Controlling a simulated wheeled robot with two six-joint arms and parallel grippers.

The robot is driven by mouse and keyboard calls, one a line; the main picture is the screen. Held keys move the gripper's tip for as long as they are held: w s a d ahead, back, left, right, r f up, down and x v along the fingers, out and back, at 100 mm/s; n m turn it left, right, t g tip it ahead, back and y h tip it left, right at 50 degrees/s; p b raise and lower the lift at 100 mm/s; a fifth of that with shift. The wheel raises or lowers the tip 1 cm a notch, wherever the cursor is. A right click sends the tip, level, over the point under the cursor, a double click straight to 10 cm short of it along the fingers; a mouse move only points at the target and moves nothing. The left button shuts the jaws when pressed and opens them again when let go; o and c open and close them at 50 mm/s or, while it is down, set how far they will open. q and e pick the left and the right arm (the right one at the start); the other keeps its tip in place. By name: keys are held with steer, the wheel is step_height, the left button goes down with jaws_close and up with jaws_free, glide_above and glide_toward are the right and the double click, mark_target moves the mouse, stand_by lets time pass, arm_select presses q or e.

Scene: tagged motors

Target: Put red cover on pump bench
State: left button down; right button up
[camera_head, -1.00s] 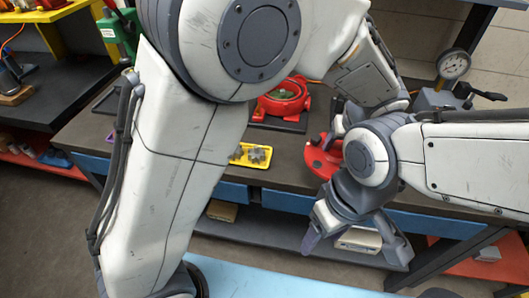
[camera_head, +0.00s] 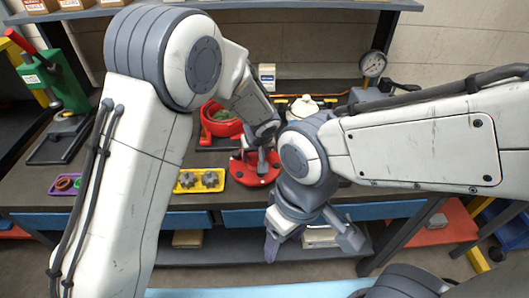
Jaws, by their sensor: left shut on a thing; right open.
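The red cover (camera_head: 250,174) is a round red piece at the front middle of the pump bench (camera_head: 330,192). My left gripper (camera_head: 263,160) points down at the cover and is shut on it. I cannot tell whether the cover rests on the bench top or is slightly above it. A red pump body (camera_head: 222,122) with an open top and a greenish inside sits just behind and left of the cover, partly hidden by my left arm. My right gripper (camera_head: 311,245) is open and empty, hanging in front of the bench edge, lower and to the right of the cover.
A yellow tray (camera_head: 199,188) with grey gears lies left of the cover, and a purple tray (camera_head: 66,184) farther left. A green press (camera_head: 55,90) stands at the back left. A pressure gauge (camera_head: 373,65) and a white part (camera_head: 302,108) are at the back right.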

mark_target(255, 163)
arm_select(q)
steer(key=shift+w+f, duration=0.15)
steer(key=shift+f, duration=1.8)
steer(key=shift+f, duration=0.15)
steer(key=shift+c, duration=0.7)
jaws_free()
steer(key=shift+a, duration=0.1)
steer(key=shift+r, duration=0.3)
steer(key=v, duration=1.1)
steer(key=shift+s+r, duration=0.15)
steer(key=shift+s, duration=0.2)
steer(key=s+a+r+m+g, duration=0.1)
steer(key=s+a+m, duration=0.1)
steer(key=s, duration=0.7)
steer(key=s+a+r+m+g+h, duration=0.1)
steer(key=s+m, duration=0.3)
steer(key=s, duration=0.5)
steer(key=s+a+r+m+g+h, duration=0.1)
steer(key=s+a+r+m+g, duration=0.1)
steer(key=s, duration=0.7)
steer(key=shift+s+a+r+m+g, duration=0.2)
steer(key=shift+a+r+m+g, duration=0.1)
steer(key=shift+m, duration=0.5)
